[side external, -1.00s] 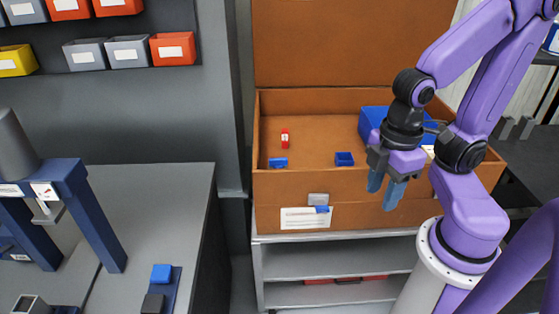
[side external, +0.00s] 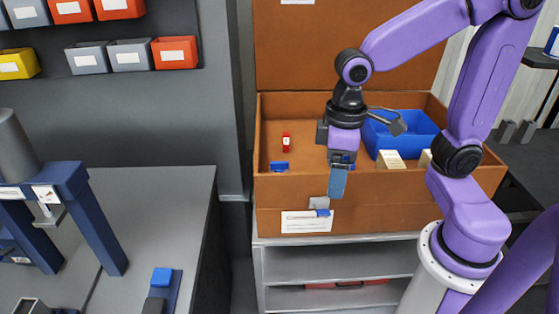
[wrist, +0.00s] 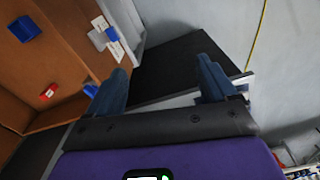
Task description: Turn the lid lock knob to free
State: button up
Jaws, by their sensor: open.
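The lid lock knob (side external: 322,213) appears as a small blue piece by a grey plate on the front wall of the open orange-brown crate (side external: 400,215). In the wrist view the blue knob (wrist: 112,34) lies at upper left, beside the grey plate (wrist: 98,39) and a white label. My gripper (side external: 338,192) is above and slightly right of the knob in the side view, fingers pointing down. In the wrist view my gripper (wrist: 163,68) has its blue fingers wide apart with nothing between them. The knob is outside the fingers. Its exact turn angle is too small to tell.
The crate's lid (side external: 330,50) stands raised behind. Inside are a red item (side external: 286,142), a small blue block (side external: 279,167), a large blue bin (side external: 415,125) and a cream block (side external: 391,160). A grey bench (side external: 170,200) stands at left. Space before the crate front is clear.

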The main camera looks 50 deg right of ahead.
jog(key=w+d+m, duration=0.2)
jog(key=w+m, duration=0.6)
jog(key=w, duration=0.6)
jog(key=m, duration=0.8)
send_over(279, 162)
notch_tip(279, 162, down, 18)
jog(key=shift+s+r, duration=0.1)
jog(key=shift+r, duration=0.15)
jog(key=c, duration=1.1)
